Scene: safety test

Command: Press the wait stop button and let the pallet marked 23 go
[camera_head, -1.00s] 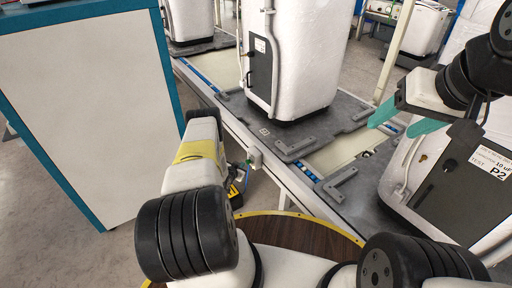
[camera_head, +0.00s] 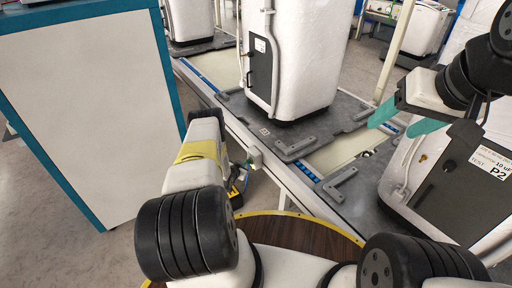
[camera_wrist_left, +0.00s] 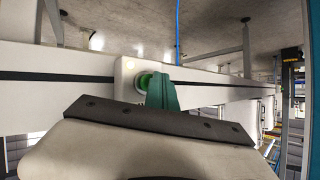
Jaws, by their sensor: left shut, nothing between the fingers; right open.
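In the left wrist view a green round button (camera_wrist_left: 144,81) sits on a pale box on the conveyor's side. My left gripper (camera_wrist_left: 162,92) is shut and empty, its teal fingertips right at the button and covering part of it. I cannot tell whether they press it. In the head view the small button box (camera_head: 255,158) is on the near conveyor rail, and my left arm mostly hides that gripper. A dark grey pallet (camera_head: 234,101) carries a white appliance; its small label is too small to read. My right gripper (camera_head: 405,120) is open and empty, above the right-hand pallet.
The conveyor (camera_head: 225,118) runs diagonally across the view. A second white appliance (camera_head: 405,165) with a black panel stands at right. A white cabinet with teal edges (camera_head: 90,110) stands at left.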

